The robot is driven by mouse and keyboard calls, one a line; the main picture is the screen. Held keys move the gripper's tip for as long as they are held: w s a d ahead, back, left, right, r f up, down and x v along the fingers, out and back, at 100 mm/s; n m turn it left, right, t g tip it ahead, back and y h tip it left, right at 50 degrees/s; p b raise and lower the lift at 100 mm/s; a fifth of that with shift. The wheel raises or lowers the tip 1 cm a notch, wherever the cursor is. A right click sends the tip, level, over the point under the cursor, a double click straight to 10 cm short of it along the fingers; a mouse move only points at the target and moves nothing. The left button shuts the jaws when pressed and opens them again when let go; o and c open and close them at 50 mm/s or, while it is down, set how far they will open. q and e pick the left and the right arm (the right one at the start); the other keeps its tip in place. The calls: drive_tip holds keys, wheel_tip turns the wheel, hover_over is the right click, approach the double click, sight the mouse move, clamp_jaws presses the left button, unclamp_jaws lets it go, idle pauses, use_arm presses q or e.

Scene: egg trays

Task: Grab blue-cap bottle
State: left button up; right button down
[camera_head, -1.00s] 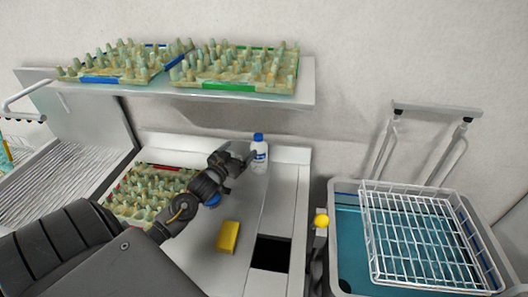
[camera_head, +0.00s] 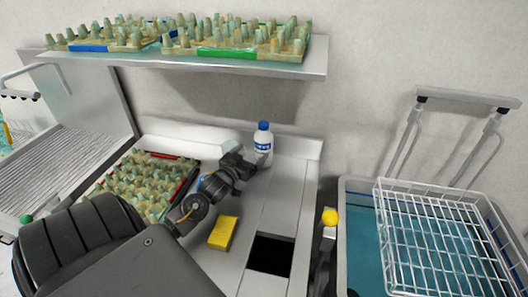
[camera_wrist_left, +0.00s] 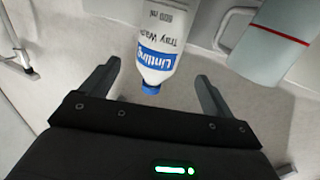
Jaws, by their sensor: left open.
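The blue-cap bottle (camera_head: 263,146) is white with a blue label and stands upright at the back of the grey counter. My left gripper (camera_head: 252,165) is just left of and in front of it. In the left wrist view the bottle (camera_wrist_left: 164,38) shows upside down, its blue cap lying between the two fingers of my left gripper (camera_wrist_left: 155,88). The fingers are spread, with a gap on both sides of the bottle, and hold nothing. My right gripper is not in view.
A yellow sponge (camera_head: 223,233) lies on the counter near a dark rectangular opening (camera_head: 271,254). An egg tray (camera_head: 146,187) lies left of my arm. A shelf (camera_head: 180,63) with egg trays hangs above. A wire basket (camera_head: 436,235) sits in a bin at right.

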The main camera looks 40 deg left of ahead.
sight(258, 145)
use_arm(q)
drive_tip(key=w, duration=0.3)
drive_tip(key=w+p, duration=0.1)
drive_tip(key=shift+w+a+r, duration=0.1)
drive_tip(key=shift+w+a, duration=0.3)
drive_tip(key=shift+w, duration=0.4)
drive_tip(key=shift+w+a+p, duration=0.1)
drive_tip(key=shift+w+p, duration=0.1)
drive_tip(key=shift+p, duration=0.15)
drive_tip(key=shift+w+a+f+p, duration=0.15)
drive_tip(key=shift+w+p, duration=0.15)
drive_tip(key=shift+w, duration=0.45)
drive_tip(key=shift+w+a+p, duration=0.15)
drive_tip(key=shift+w+p, duration=0.15)
drive_tip(key=shift+w, duration=0.5)
drive_tip(key=shift+w+a+f+p, duration=0.15)
drive_tip(key=shift+w+p, duration=0.15)
drive_tip(key=shift+w, duration=0.45)
drive_tip(key=shift+r, duration=0.1)
drive_tip(key=shift+c, duration=0.2)
drive_tip(key=c, duration=1.2)
drive_tip(key=shift+c, duration=0.9)
drive_tip(key=shift+r, duration=0.2)
